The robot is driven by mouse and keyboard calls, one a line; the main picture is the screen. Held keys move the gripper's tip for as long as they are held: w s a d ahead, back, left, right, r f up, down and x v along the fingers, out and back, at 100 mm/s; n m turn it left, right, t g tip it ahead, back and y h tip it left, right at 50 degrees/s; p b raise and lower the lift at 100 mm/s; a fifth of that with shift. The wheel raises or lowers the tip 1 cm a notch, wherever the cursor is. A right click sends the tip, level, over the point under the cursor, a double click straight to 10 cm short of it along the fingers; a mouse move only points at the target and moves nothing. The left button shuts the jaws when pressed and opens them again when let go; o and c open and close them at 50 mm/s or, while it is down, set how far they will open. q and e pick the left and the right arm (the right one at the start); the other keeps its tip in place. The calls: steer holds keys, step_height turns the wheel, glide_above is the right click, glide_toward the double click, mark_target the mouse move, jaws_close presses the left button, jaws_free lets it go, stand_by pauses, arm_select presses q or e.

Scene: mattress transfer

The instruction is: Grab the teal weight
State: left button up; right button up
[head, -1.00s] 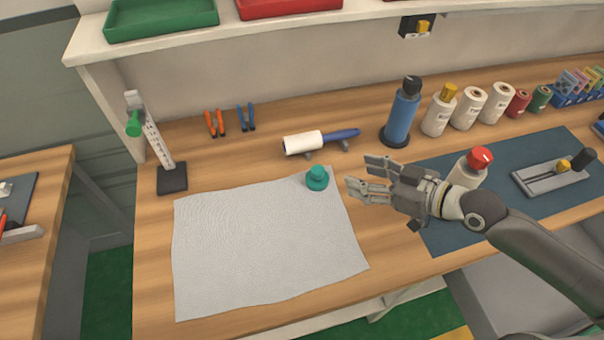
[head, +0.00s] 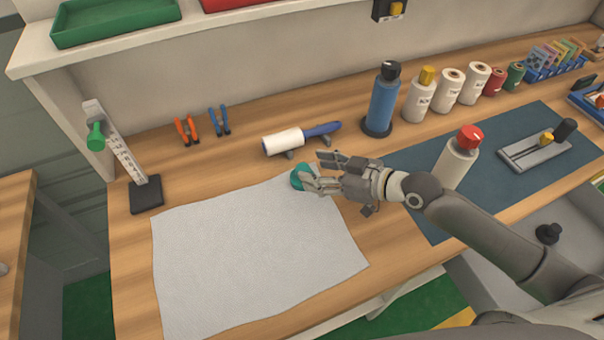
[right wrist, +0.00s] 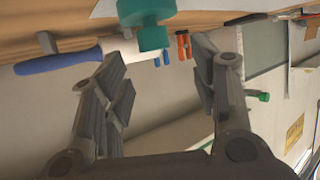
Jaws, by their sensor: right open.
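The teal weight (head: 298,178) stands on the upper right corner of the light grey cloth (head: 250,255). My right gripper (head: 312,172) is open, with its fingers reaching over and beside the weight and partly hiding it in the head view. In the right wrist view the weight (right wrist: 150,22) shows at the top, between and beyond the spread fingers of the gripper (right wrist: 160,75). I cannot tell whether a finger touches it. My left gripper is not in view.
A lint roller (head: 300,138) rests on its stand just behind the weight. A blue bottle (head: 382,100) stands behind to the right, and a white bottle with a red cap (head: 458,158) stands on the blue mat (head: 490,195).

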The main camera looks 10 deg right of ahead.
mark_target(304, 168)
steer(key=shift+d+f+p+x, duration=0.15)
steer(key=shift+p+x, duration=0.1)
steer(key=shift+x, duration=0.65)
steer(key=shift+d+f+p+x, duration=0.1)
steer(key=shift+p+x, duration=0.1)
steer(key=shift+x, duration=0.75)
steer(key=shift+f+p+x, duration=0.15)
steer(key=shift+p+x, duration=0.1)
steer(key=shift+x, duration=0.65)
jaws_close()
